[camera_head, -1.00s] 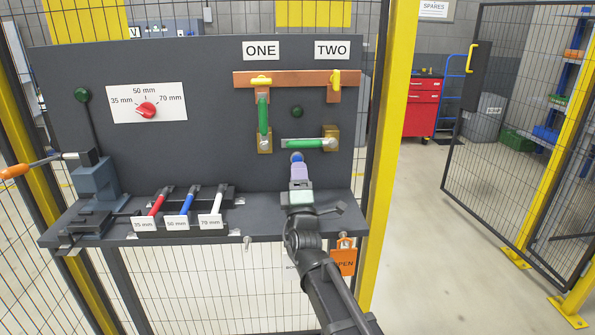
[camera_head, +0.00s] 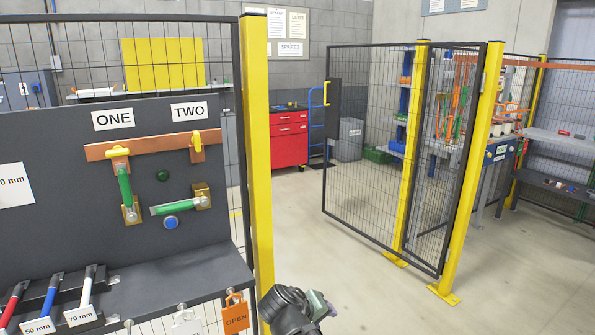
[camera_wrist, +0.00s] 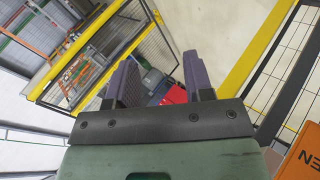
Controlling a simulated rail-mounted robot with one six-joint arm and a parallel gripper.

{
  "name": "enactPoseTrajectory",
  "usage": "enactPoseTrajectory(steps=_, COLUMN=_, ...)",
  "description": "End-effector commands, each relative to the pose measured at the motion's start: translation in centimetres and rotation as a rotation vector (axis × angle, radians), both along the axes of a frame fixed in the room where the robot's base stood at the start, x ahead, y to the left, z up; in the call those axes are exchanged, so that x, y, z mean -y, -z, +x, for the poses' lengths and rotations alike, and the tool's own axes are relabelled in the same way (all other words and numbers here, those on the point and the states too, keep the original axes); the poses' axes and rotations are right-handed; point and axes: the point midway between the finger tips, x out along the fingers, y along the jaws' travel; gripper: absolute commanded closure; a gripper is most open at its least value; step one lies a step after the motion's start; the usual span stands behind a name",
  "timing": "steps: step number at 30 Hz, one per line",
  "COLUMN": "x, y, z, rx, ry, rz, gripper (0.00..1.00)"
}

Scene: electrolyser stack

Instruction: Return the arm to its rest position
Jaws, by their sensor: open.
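My gripper shows in the wrist view (camera_wrist: 158,85) with its two purple-grey fingers apart and nothing between them.
An orange OPEN padlock (camera_head: 235,314) hangs at the shelf's right end, close to my arm. A yellow post (camera_head: 257,150) stands beside the panel. A mesh gate (camera_head: 375,150) stands open to the right. The floor (camera_head: 330,235) between post and gate is clear.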

Motion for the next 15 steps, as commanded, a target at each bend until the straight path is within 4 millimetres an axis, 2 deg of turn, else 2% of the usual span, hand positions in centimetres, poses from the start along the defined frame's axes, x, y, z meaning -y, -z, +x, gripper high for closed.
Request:
enactPoseTrajectory(steps=1, x=2.0, y=0.0, z=-2.6, rx=-0.121, ry=0.047, rz=0.107, gripper=0.53)
enactPoseTrajectory(steps=3, x=3.4, y=0.8, z=-5.8, rx=-0.281, ry=0.097, rz=0.28, gripper=0.53)
enactPoseTrajectory(steps=5, x=4.4, y=0.6, z=-8.2, rx=-0.383, ry=0.137, rz=0.432, gripper=0.53)
enactPoseTrajectory(steps=7, x=5.8, y=-0.4, z=-10.4, rx=-0.447, ry=0.2, rz=0.599, gripper=0.53)
enactPoseTrajectory(steps=9, x=7.6, y=-1.3, z=-11.1, rx=-0.444, ry=0.258, rz=0.682, gripper=0.53)
enactPoseTrajectory(steps=12, x=10.4, y=-2.1, z=-11.1, rx=-0.419, ry=0.324, rz=0.694, gripper=0.53)
enactPoseTrajectory(steps=15, x=11.6, y=-2.2, z=-11.0, rx=-0.408, ry=0.351, rz=0.701, gripper=0.53)
